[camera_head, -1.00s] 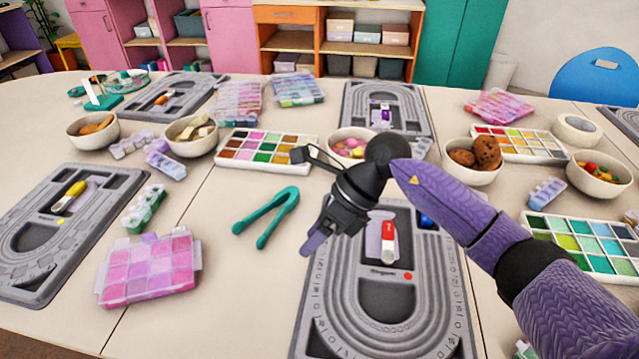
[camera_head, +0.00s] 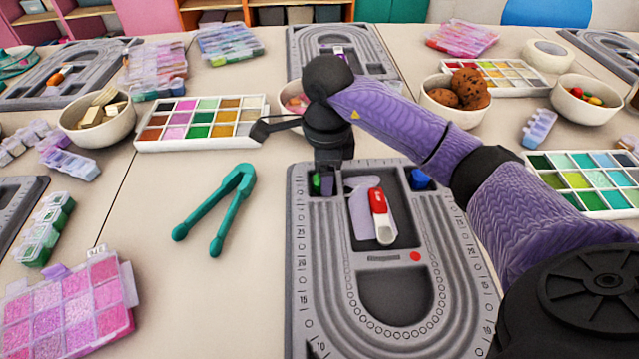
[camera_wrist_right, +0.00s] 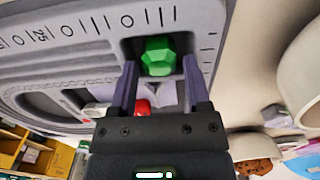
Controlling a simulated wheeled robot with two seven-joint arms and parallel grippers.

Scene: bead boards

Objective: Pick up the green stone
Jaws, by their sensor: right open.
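The green stone (camera_wrist_right: 158,56) is a faceted gem in the top-left compartment of the near grey bead board (camera_head: 300,255). In the head view only a sliver of it (camera_head: 315,185) shows beside my right gripper (camera_head: 326,180), which points down over that compartment. In the right wrist view my right gripper (camera_wrist_right: 158,82) is open, with one finger on each side of the stone's outline. I cannot tell how far the fingertips are from the stone. My left gripper is out of view.
A red-and-silver tool (camera_head: 380,215) lies in the board's middle recess. A blue stone (camera_head: 420,180) sits in the top-right compartment. Teal tweezers (camera_head: 218,205) lie left of the board. A bead palette (camera_head: 200,145) and a cookie bowl (camera_head: 455,108) stand behind.

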